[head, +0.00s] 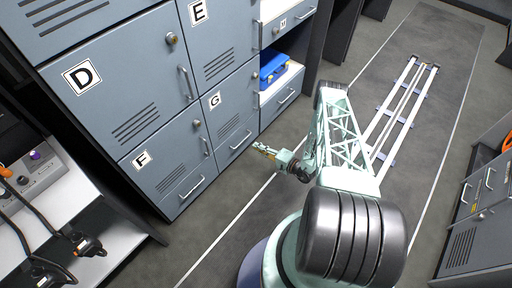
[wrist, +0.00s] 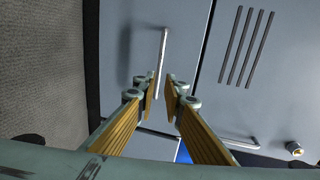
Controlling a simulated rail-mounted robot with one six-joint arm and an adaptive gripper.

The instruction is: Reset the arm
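My gripper (head: 265,150) is in front of the grey-blue lockers in the head view, near the lower part of the door marked G (head: 225,125). It looks apart from the locker fronts. In the wrist view the two yellow-lined fingers of my gripper (wrist: 159,88) are open with a narrow gap and nothing held. A vertical metal handle (wrist: 163,50) on a grey-blue panel lines up with the gap, and seems to lie beyond the fingertips. Whether they touch it cannot be told. My arm reaches out low over the floor.
Doors D (head: 85,80) and F (head: 150,160) look shut. A blue case (head: 272,68) sits in an open shelf space above a drawer (head: 283,97). A white rail (head: 405,105) lies on the floor behind my arm. A bench (head: 75,215) with cables stands at left; cabinets (head: 485,190) at right.

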